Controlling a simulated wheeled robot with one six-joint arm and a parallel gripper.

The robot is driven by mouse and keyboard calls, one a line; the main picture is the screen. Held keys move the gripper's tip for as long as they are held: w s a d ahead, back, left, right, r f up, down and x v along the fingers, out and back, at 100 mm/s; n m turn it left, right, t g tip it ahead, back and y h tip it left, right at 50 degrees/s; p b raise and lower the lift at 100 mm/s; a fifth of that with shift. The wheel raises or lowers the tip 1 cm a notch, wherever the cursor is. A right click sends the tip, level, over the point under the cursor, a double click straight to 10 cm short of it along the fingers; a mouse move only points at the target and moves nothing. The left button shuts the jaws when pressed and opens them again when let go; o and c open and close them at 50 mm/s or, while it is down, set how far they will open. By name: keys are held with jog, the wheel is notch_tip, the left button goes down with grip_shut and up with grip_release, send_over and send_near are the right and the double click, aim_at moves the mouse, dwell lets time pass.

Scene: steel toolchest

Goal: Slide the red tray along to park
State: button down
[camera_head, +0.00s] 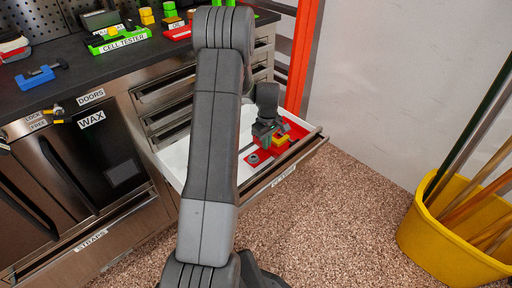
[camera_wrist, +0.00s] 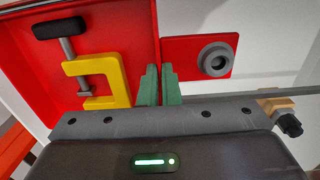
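The red tray (camera_head: 297,131) lies in the open white-lined drawer, toward its right end. In the wrist view its red floor and wall (camera_wrist: 110,28) fill the left side. A yellow clamp (camera_wrist: 101,73) with a dark handle lies in it; it also shows in the head view (camera_head: 280,140). My gripper (camera_wrist: 160,72) reaches down into the drawer. Its green fingers are close together, one on each side of the tray's wall, and appear shut on it. The contact itself is partly hidden. No park label is readable.
A red plate with a grey ring (camera_wrist: 196,57) lies beside the tray on the white drawer floor (camera_head: 201,155). The drawer front (camera_head: 285,168) bounds the near side. An orange post (camera_head: 303,55) stands behind. A yellow bin (camera_head: 440,240) stands on the floor at right.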

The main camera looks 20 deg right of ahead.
jog(key=shift+w+d, duration=0.35)
jog(key=shift+d, duration=0.5)
jog(key=shift+r, duration=0.1)
jog(key=c, duration=1.6)
grip_release()
jog(key=shift+d, duration=0.15)
jog(key=shift+c, duration=0.2)
notch_tip(320, 180, up, 14)
jog(key=p, duration=0.3)
jog(key=shift+f, duration=0.3)
